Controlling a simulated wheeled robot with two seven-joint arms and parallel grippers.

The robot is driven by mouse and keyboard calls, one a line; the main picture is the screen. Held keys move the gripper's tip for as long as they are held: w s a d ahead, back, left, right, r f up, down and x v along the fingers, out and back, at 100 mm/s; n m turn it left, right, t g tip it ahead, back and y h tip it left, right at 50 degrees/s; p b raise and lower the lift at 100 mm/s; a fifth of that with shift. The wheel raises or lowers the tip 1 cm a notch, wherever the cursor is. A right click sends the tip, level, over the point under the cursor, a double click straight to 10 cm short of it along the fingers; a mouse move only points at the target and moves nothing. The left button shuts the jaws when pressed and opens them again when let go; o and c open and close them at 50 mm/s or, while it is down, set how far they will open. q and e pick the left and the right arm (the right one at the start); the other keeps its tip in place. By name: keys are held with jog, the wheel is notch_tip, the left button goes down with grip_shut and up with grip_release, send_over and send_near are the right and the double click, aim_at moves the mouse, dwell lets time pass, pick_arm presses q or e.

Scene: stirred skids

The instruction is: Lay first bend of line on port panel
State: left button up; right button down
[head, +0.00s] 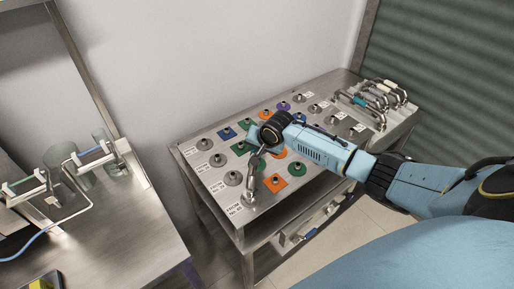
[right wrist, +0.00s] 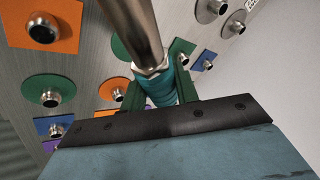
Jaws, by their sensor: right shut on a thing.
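The port panel (head: 206,134) is a steel table top with rows of metal ports on round and square plates in green, orange, blue, purple and grey. My right gripper (head: 257,149) is over the panel's left part. It is shut on the teal sleeve of a metal pipe bend (head: 252,176); the bend also shows in the right wrist view (right wrist: 139,30), with its sleeve between the fingers. The bend reaches down toward the near-left ports; I cannot tell whether it touches one. My arm hides several ports. My left gripper is out of view.
Several other bends with coloured sleeves lie in a rack (head: 377,96) at the panel's right end. A steel bench (head: 130,225) with glass vessels and tubing stands at the left, across a gap. A lower shelf (head: 270,236) under the panel holds another pipe piece.

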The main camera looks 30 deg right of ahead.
jog(key=shift+f, duration=0.1)
jog(key=c, duration=1.1)
grip_release()
jog(key=shift+o, duration=0.7)
jog(key=shift+f, duration=0.15)
jog(key=p+v, duration=0.1)
jog(key=v, duration=1.2)
jog(key=shift+s+r+p, duration=0.15)
jog(key=shift+r+p, duration=0.1)
jog(key=shift+p, duration=0.05)
